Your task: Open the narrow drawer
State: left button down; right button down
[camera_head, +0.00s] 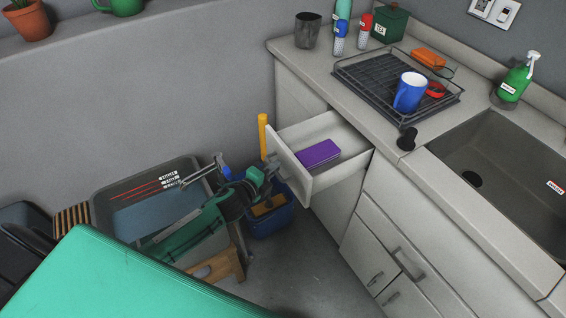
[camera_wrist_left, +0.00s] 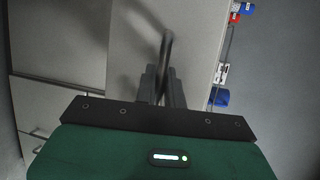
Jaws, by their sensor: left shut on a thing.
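The narrow drawer (camera_head: 325,130) is pulled out from the light grey cabinet in the head view, its inside visible. A purple box-like item (camera_head: 318,153) lies in it. My left gripper (camera_head: 271,172) is at the outer side of the drawer front (camera_head: 289,166), which partly hides the fingertips. In the left wrist view my left gripper (camera_wrist_left: 163,78) is shut on the dark drawer handle (camera_wrist_left: 166,48), which stands upright between the fingers. My right gripper is not in view.
A dark rack (camera_head: 352,80) with a blue mug (camera_head: 410,92) stands on the counter beside the sink (camera_head: 500,155). A grey bin (camera_head: 110,205) and blue bin (camera_head: 268,222) stand on the floor by my left arm. Open floor (camera_head: 310,270) lies before the cabinet.

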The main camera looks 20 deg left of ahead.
pick_arm(q)
jog(key=shift+s+a, duration=0.55)
jog(key=shift+s, duration=0.15)
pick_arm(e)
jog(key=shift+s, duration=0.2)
pick_arm(q)
jog(key=c, duration=1.5)
grip_release()
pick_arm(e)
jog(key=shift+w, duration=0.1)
pick_arm(q)
jog(key=b+v, duration=0.1)
jog(key=v, duration=1.2)
jog(key=shift+s, duration=0.4)
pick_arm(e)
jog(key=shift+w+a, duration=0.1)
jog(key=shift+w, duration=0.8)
